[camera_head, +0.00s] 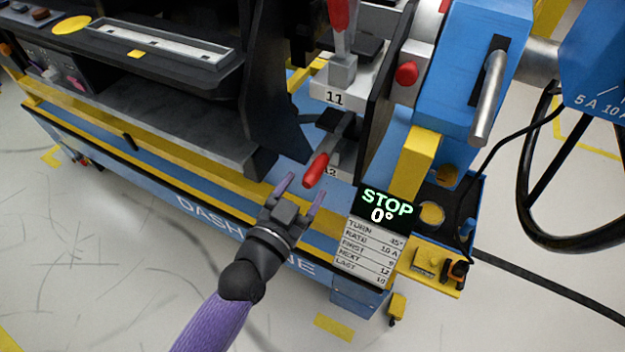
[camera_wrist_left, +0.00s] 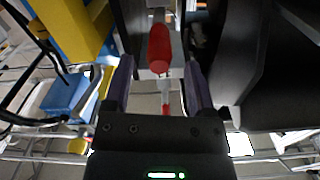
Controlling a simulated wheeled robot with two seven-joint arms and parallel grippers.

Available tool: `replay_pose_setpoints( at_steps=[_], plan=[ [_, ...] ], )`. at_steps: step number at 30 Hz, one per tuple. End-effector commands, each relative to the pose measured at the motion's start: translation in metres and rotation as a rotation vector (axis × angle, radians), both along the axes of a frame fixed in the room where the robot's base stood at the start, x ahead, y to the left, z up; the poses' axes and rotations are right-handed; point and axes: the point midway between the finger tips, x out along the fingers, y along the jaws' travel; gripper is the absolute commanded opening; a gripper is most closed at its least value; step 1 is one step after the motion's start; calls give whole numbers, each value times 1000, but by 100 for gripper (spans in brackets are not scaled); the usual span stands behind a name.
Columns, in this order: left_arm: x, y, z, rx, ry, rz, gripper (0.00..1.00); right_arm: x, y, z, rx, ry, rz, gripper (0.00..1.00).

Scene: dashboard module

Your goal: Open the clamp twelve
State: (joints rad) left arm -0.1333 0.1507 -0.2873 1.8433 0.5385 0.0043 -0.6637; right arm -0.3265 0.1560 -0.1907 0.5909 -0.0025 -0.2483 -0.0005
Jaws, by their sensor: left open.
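Clamp twelve has a red-tipped handle (camera_head: 315,170) on a dark metal arm, above a white block marked 12 (camera_head: 333,171). The handle points down and toward the front of the module. My left gripper (camera_head: 303,191) is open just in front of and below the red handle tip. In the left wrist view the red handle (camera_wrist_left: 160,48) lies ahead, between the lines of the two fingers (camera_wrist_left: 160,85). The fingers are apart, and I cannot tell whether either touches the handle. My right gripper is not in view.
Clamp eleven, with its red handle (camera_head: 340,14) upright, stands behind clamp twelve. A black display (camera_head: 387,207) reading STOP 0° is close on the right, above a printed list (camera_head: 371,247). A blue unit with a metal lever (camera_head: 488,98) stands farther right. Open floor lies in front.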

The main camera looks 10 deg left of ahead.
Motion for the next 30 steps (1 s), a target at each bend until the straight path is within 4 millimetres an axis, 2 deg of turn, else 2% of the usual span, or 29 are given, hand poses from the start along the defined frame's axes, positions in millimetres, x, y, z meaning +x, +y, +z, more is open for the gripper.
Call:
replay_pose_setpoints(
  at_steps=[3, 6, 15, 25, 30],
  plan=[
    [19, -6, -2, -3, 2, 0, 71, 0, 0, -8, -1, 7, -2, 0],
    [27, -9, -2, -1, 3, -1, 71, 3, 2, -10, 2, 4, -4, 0],
    [30, -10, -1, 0, 3, -1, 71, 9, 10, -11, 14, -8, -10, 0],
    [30, -10, -1, 0, 3, 0, 2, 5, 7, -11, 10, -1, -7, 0],
    [30, -10, -1, 0, 3, 0, 0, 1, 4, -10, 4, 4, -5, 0]
  ],
)
